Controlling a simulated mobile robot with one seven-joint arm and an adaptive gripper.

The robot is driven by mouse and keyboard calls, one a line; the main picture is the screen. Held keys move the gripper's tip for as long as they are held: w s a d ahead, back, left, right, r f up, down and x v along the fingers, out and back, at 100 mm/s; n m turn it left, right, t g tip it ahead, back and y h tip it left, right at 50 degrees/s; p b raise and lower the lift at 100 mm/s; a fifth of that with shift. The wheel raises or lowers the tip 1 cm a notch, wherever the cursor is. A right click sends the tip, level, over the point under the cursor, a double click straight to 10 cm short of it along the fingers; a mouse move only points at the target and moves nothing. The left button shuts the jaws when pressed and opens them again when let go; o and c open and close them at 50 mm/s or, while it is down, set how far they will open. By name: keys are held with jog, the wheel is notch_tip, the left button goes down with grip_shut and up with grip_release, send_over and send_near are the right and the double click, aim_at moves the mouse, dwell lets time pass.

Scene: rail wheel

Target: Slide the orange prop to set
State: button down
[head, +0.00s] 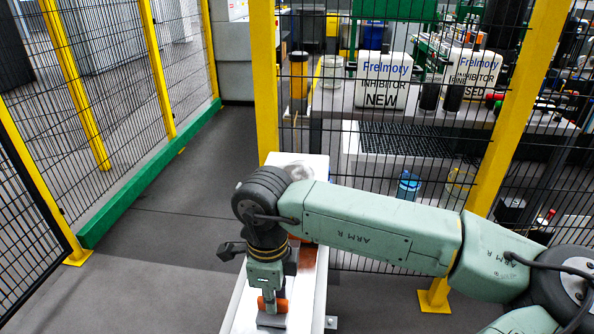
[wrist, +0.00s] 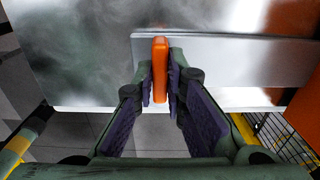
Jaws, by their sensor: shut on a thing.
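The orange prop (wrist: 160,62) stands as a narrow upright bar between the two fingers of my gripper (wrist: 161,88) in the wrist view. My gripper is shut on it, with the purple-padded fingers on either side. In the head view the orange prop (head: 281,305) shows partly behind my gripper (head: 269,308), low over the pale bench (head: 235,316). Its lower part is hidden by the gripper. The wrist view shows a smooth metal surface beyond the prop and a raised metal strip (wrist: 230,52) running right from beside it.
A wider orange piece (wrist: 302,112) lies at the right in the wrist view. Wire fence panels with yellow posts (head: 262,75) stand behind and left of the bench. Shelves with white containers (head: 384,80) are behind the fence. The grey floor left of the bench is clear.

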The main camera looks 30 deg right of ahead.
jog(key=shift+s+a+b, duration=0.35)
jog(key=shift+s+a, duration=0.2)
jog(key=shift+s, duration=0.25)
jog(key=shift+s+a+b, duration=0.3)
jog(key=shift+s+a, duration=0.25)
jog(key=shift+s, duration=0.35)
jog(key=shift+s+a+b, duration=0.25)
jog(key=shift+s+a, duration=0.3)
jog(key=shift+s, duration=0.25)
jog(key=shift+s+a+b, duration=0.25)
jog(key=shift+s+a, duration=0.3)
jog(key=shift+s, duration=0.2)
jog(key=shift+f, duration=0.1)
jog(key=shift+s+a+b, duration=0.6)
jog(key=shift+s+b, duration=0.25)
jog(key=shift+b, duration=0.2)
jog(key=shift+s+a+b, duration=0.1)
jog(key=shift+s+b, duration=0.05)
jog(key=shift+b, duration=0.2)
jog(key=shift+s+a+b, duration=0.45)
jog(key=shift+s+b, duration=0.2)
jog(key=shift+b, duration=0.65)
